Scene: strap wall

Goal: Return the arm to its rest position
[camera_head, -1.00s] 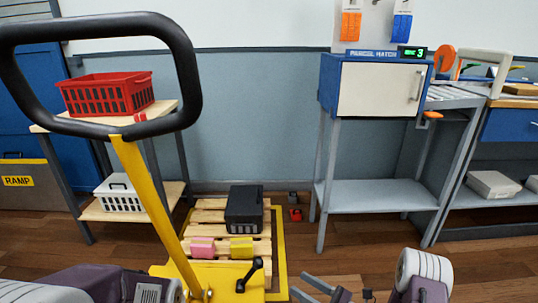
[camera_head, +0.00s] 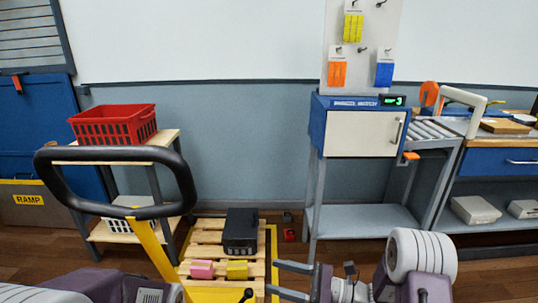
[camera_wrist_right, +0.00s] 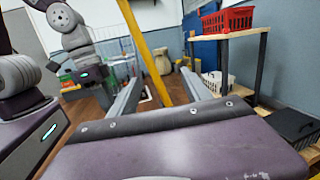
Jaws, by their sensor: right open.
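My right gripper (camera_head: 290,280) shows at the bottom centre of the head view, its two fingers apart and pointing left, with nothing between them. My right arm bends at the lower right. In the right wrist view the same gripper (camera_wrist_right: 162,95) has its fingers spread, with a yellow pole beyond them. Part of my left arm shows at the lower left of the head view; its gripper is out of the frame.
A yellow pallet jack with a black handle loop (camera_head: 115,212) stands close at left. Its pallet (camera_head: 205,240) carries a black case (camera_head: 240,232) and pink and yellow blocks. A red basket (camera_head: 115,126) sits on a shelf. A blue-white cabinet (camera_head: 360,133) stands right of centre.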

